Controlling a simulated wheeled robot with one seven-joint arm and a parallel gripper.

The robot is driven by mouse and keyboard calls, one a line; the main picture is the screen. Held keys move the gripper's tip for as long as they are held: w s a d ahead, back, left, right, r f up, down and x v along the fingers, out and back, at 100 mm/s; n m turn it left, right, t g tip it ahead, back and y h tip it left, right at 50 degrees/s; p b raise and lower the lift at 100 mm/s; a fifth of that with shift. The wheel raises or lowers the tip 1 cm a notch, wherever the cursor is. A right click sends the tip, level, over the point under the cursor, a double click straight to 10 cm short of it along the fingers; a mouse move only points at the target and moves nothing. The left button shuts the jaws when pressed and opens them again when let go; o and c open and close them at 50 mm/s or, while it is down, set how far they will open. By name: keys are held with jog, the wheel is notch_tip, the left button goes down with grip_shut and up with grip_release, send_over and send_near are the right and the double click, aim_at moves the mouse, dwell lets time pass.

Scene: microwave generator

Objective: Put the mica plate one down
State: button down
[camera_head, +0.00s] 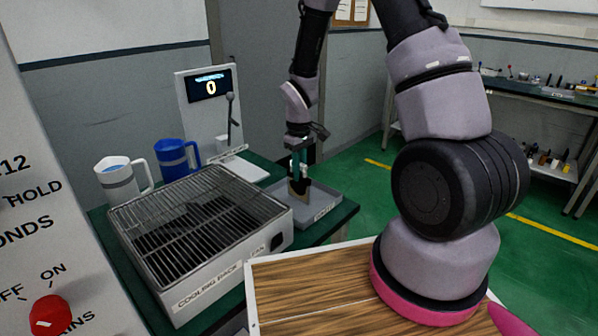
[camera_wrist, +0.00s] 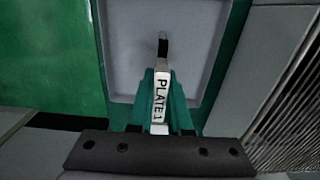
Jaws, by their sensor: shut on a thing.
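My gripper (camera_head: 299,168) points down and is shut on mica plate one (camera_head: 300,188), a thin dark and tan piece held upright. The plate is over the tray. Whether its lower edge touches the tray floor I cannot tell.
A wire-topped cooling rack box (camera_head: 190,228) stands left of the tray. A white jug (camera_head: 117,180), a blue jug (camera_head: 176,158) and a scale with a display (camera_head: 210,87) are behind it. A wooden board (camera_head: 310,290) lies in front. The tray's visible floor looks clear.

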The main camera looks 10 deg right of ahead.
jog(key=shift+f, duration=0.3)
jog(key=c, duration=0.8)
grip_release()
jog(key=shift+c, duration=0.2)
notch_tip(320, 180, up, 13)
jog(key=shift+f, duration=0.15)
jog(key=s+d+r+m+t, duration=0.2)
jog(key=s+r+m, duration=0.1)
jog(key=s+r, duration=0.3)
jog(key=s+d+r+m+t+y, duration=0.1)
jog(key=s+d+r+m+t, duration=0.1)
jog(key=s+r+m, duration=0.2)
jog(key=s+d+r+m+t+y, duration=0.1)
jog(key=s+d+r+m+t, duration=0.1)
jog(key=s+r, duration=0.7)
notch_tip(320, 180, up, 5)
jog(key=shift+s+d+r+m+t, duration=0.1)
jog(key=shift+s+d+m+t, duration=0.2)
jog(key=shift+m+t, duration=0.5)
